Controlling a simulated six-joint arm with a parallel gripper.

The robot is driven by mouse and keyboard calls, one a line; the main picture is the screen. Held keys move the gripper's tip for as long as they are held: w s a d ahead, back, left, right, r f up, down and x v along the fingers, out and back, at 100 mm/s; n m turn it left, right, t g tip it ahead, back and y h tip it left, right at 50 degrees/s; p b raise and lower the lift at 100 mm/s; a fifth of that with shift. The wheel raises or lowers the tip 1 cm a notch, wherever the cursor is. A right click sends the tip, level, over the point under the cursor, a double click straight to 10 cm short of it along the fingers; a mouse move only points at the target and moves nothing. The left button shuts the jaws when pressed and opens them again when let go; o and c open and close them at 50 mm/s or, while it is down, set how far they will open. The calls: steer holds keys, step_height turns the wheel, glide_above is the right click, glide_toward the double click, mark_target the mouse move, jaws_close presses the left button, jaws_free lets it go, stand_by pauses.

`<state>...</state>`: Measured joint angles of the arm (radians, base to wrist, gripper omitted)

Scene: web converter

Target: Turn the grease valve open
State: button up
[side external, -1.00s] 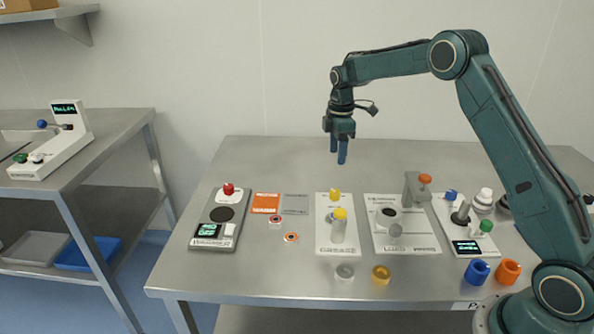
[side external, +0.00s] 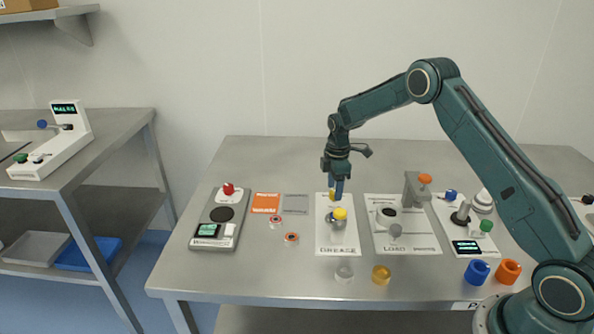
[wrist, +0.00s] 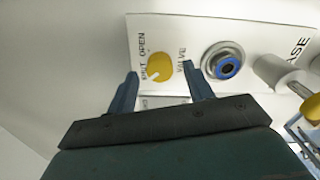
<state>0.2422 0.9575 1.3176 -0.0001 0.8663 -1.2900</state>
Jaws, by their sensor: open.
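The grease valve is a round yellow knob (wrist: 160,67) on a white plate, beside the printed words OPEN and VALVE. A pale mark on the knob points to the lower left in the wrist view, towards the partly covered word beside OPEN. My gripper (wrist: 160,71) is open, with one blue finger on each side of the knob and visible gaps to it. In the side view my gripper (side external: 337,192) points down at the back of the white GREASE plate (side external: 326,248). Its fingers hide most of the knob there.
A grey grease post with a yellow cap (side external: 340,213) stands just in front of the valve. A blue-ringed socket (wrist: 228,68) sits beside the knob. The LOAD plate (side external: 425,243) is to the right; orange (side external: 265,202) and grey cards lie left.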

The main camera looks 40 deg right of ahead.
steer(key=shift+f, duration=0.6)
steer(key=shift+c, duration=0.2)
steer(key=c, duration=0.9)
steer(key=shift+c, duration=0.2)
